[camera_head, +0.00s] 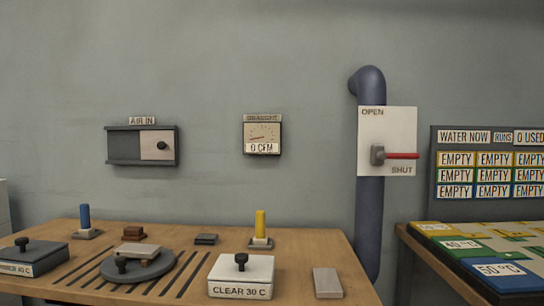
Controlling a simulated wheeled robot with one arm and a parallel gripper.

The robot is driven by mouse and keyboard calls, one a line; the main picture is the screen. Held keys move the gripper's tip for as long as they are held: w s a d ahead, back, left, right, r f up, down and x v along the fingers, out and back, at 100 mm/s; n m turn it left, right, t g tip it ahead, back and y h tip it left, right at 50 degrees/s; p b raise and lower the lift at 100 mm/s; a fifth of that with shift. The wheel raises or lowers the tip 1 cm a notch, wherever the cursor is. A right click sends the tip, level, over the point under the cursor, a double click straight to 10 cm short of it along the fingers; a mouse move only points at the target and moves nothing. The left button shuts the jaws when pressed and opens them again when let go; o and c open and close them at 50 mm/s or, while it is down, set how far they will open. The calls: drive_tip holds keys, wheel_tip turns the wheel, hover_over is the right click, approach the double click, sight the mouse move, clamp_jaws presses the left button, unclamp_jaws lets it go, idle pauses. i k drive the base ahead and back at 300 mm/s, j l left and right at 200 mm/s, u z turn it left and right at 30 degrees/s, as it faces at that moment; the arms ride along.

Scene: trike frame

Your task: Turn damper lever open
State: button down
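The damper lever (402,155) is a red bar on a grey hub (378,155). It lies about level and points right. Its white plate (387,125) is fixed on a dark blue vertical pipe (369,225) by the wall. The plate reads OPEN at the upper left and SHUT at the lower right; the lever's tip is just above SHUT. The draught gauge (262,135) on the wall to the left reads 0 CFM. My gripper does not show in this view.
A wooden table (325,250) in front holds a white CLEAR 30 C block (241,276), a round grey plate (140,268), and yellow (260,224) and blue (85,217) upright handles. A second table (420,250) with coloured cards stands right. The wall around the lever is clear.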

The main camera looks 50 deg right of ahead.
sight(382, 155)
drive_tip(key=z, duration=2.25)
drive_tip(key=l+z, duration=0.2)
